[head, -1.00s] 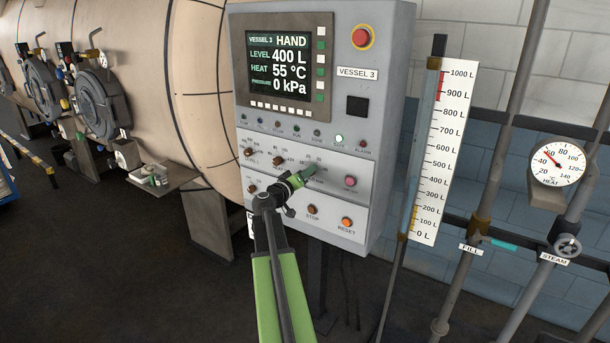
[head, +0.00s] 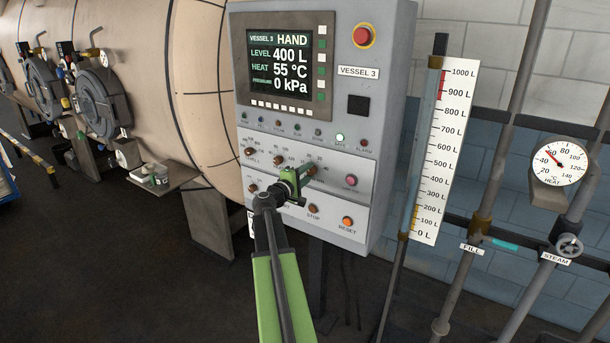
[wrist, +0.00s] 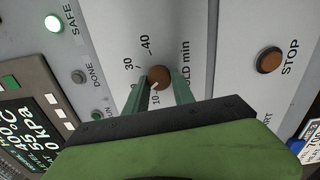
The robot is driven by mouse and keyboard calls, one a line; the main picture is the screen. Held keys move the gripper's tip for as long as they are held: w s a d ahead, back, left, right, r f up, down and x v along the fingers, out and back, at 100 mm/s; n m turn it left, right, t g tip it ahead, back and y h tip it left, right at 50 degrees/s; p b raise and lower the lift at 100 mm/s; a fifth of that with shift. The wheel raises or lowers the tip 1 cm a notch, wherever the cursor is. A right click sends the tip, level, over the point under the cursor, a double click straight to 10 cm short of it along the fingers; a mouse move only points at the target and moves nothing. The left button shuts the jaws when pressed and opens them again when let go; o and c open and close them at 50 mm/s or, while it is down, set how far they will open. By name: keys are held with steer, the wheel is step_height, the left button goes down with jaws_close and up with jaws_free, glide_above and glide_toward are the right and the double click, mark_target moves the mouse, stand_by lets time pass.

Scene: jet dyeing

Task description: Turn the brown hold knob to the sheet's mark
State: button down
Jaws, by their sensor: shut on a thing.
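The brown hold knob (wrist: 159,77) sits on the grey panel beside the "HOLD min" lettering in the wrist view. My gripper (wrist: 157,84) is shut on it, one green finger on each side. A short white line on the knob slants to the lower left, towards the low end of the scale near 10. The marks 10, 30 and 40 can be read; a finger partly covers another number. In the head view my gripper (head: 308,171) is at the panel's middle row and mostly hides the knob.
The control panel (head: 384,150) has a display (head: 280,60) reading HAND, 400 L, 55 °C and 0 kPa. STOP (head: 313,209) and RESET (head: 347,221) buttons lie below my gripper, a pink button (head: 351,181) to its right. The SAFE lamp (head: 340,138) glows green.

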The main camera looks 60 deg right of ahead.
steer(key=n, duration=0.4)
steer(key=shift+s+d, duration=0.1)
steer(key=shift+d, duration=0.05)
steer(key=shift+n, duration=1.8)
steer(key=c, duration=1.1)
jaws_free()
steer(key=shift+o, duration=0.2)
steer(key=shift+f, duration=0.1)
steer(key=a, duration=1.7)
steer(key=shift+a, duration=0.25)
